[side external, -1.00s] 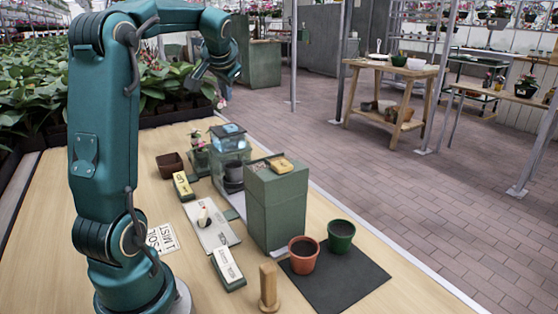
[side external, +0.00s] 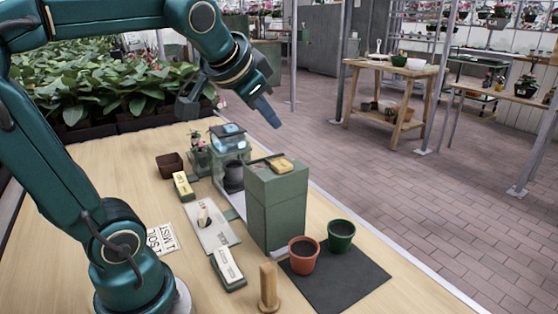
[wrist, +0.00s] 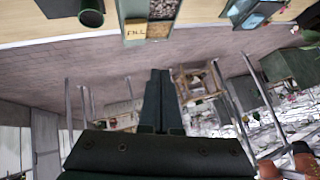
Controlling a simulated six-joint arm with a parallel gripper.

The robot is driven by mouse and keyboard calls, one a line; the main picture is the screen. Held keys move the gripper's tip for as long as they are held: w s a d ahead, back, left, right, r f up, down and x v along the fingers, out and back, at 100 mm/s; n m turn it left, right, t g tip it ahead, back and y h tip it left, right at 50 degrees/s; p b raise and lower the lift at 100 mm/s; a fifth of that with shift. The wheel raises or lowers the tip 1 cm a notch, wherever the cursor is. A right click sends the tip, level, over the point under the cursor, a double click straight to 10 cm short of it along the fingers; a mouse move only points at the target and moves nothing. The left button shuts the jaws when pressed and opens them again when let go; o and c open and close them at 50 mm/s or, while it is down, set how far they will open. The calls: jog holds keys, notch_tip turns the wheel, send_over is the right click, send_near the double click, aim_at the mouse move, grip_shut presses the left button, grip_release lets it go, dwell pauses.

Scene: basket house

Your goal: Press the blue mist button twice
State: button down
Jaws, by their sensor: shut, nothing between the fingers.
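A clear chamber (side external: 229,172) with a blue-topped lid (side external: 228,132) stands at the back of the wooden table. Part of it shows at the upper right edge of the wrist view (wrist: 256,14). I cannot make out a separate blue mist button; the blue on the lid is too small to tell. My gripper (side external: 270,117) is shut and empty, in the air above and to the right of the chamber in the side view. Its fingers (wrist: 161,76) are together in the wrist view. A paper sheet reading "MIST" and "SOIL" (side external: 161,238) lies near my base.
A tall green box (side external: 277,205) with a yellow label (side external: 282,164) stands just in front of the chamber. Red (side external: 303,255) and green (side external: 341,236) pots stand on a dark mat (side external: 345,280). A white plate with a small lever (side external: 222,239) and a wooden peg (side external: 269,288) are nearer.

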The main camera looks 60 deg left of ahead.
jog(key=s+d+f+g+h, duration=0.2)
jog(key=s+d+f+h, duration=0.2)
jog(key=s+d+f, duration=0.6)
jog(key=shift+s+f, duration=0.25)
jog(key=shift+s, duration=0.15)
jog(key=shift+d, duration=0.1)
jog(key=w+a+r+n+g+y, duration=0.1)
jog(key=w+a+r+n+y, duration=0.25)
jog(key=a+r+n, duration=0.3)
jog(key=w+a+r+n+g+y, duration=0.1)
jog(key=w+a+r+n+y, duration=0.3)
jog(key=a+r, duration=0.35)
jog(key=w+a+n+g+y, duration=0.1)
jog(key=w+a+n+g, duration=0.2)
jog(key=a, duration=0.8)
jog(key=w+n, duration=0.2)
jog(key=n, duration=0.2)
jog(key=shift+a+r+g, duration=0.15)
jog(key=shift+r+g, duration=0.2)
jog(key=shift+g, duration=0.05)
